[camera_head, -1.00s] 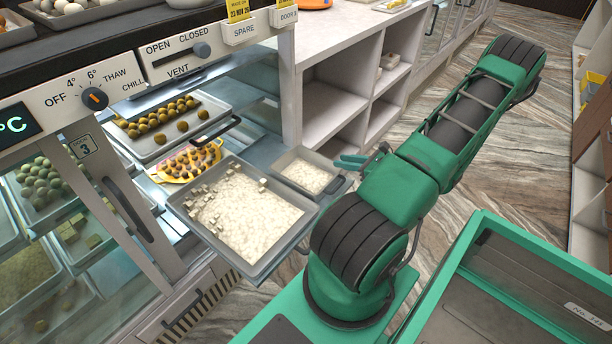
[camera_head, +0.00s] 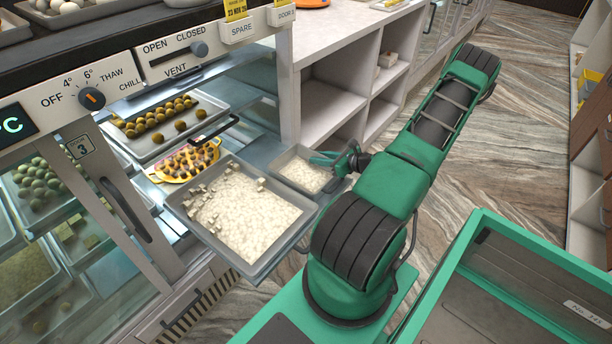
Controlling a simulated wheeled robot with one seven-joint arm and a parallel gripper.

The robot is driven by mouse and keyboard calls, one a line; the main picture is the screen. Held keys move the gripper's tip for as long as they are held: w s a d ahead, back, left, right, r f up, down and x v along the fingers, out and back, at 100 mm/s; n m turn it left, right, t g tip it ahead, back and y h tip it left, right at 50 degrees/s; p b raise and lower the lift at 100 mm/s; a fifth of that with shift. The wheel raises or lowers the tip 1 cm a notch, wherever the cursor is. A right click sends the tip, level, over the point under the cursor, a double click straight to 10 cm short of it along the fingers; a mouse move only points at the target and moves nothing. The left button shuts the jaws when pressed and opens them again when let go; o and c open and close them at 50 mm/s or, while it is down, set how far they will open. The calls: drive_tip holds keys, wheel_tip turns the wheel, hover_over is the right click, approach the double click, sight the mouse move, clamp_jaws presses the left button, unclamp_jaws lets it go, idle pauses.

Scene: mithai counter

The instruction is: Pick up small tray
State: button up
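The small tray (camera_head: 285,176) is a grey metal tray holding a layer of white pieces. It sits on the open shelf to the right of a larger grey tray (camera_head: 262,268) of white pieces. My gripper (camera_head: 322,160) is at the small tray's right end, its green fingers reaching over the right rim. My arm covers part of that end and its handle. I cannot tell whether the fingers touch the rim or how far apart they are.
A tray of brown balls (camera_head: 143,150) and a yellow patterned plate (camera_head: 164,172) lie behind on the shelf. The white cabinet side (camera_head: 305,70) stands close behind my gripper. My green-rimmed bin is at the lower right. The floor beyond my arm is clear.

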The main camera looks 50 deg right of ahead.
drive_tip(key=shift+c, duration=0.3)
clamp_jaws()
idle(1.1)
